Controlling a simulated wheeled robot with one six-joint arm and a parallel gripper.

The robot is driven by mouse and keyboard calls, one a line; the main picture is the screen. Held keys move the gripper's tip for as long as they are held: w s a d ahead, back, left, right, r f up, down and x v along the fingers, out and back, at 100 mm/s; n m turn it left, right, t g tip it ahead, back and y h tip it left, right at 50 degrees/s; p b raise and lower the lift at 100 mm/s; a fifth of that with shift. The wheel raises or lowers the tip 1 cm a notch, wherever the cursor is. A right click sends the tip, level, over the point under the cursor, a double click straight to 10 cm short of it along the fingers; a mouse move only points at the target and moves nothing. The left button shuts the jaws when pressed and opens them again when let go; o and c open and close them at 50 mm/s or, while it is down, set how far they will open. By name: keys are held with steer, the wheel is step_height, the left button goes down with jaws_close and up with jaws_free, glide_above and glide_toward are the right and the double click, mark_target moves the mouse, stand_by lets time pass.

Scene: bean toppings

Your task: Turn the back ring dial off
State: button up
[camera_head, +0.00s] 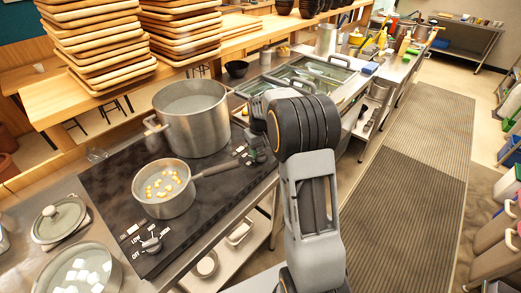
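The black cooktop (110,185) has two dials on its front edge. The front dial (151,245) is at the lower left, with white LOW and OFF marks beside it. The back ring dial (257,155) is at the right end, by more white marks, and is partly hidden by my gripper. My gripper (256,134) points down just above this dial, right of the large pot. I cannot tell whether it touches the dial or whether its fingers are open. The large steel pot (193,122) stands on the back ring. A saucepan (163,199) with yellow pieces stands on the front ring.
The saucepan's handle (217,168) points toward the back dial. Stacked wooden trays (95,45) are behind. The floor mat (405,200) at the right is clear.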

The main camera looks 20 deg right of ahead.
steer(key=o, duration=0.4)
steer(key=shift+r, duration=0.1)
step_height(320, 180, up, 14)
steer(key=shift+f, duration=0.2)
stand_by(0.8)
steer(key=s+a+f+t, duration=0.1)
steer(key=s+a, duration=0.2)
steer(key=s, duration=0.4)
steer(key=s+a+f+t, duration=0.1)
steer(key=s+a, duration=0.3)
steer(key=s, duration=0.3)
steer(key=s+a+f+t, duration=0.1)
steer(key=s+a, duration=0.2)
steer(key=s, duration=0.4)
steer(key=shift+s+a+t, duration=0.15)
steer(key=shift+s+t, duration=0.25)
steer(key=shift+s+f+m, duration=0.3)
steer(key=shift+f, duration=0.05)
steer(key=shift+c, duration=0.2)
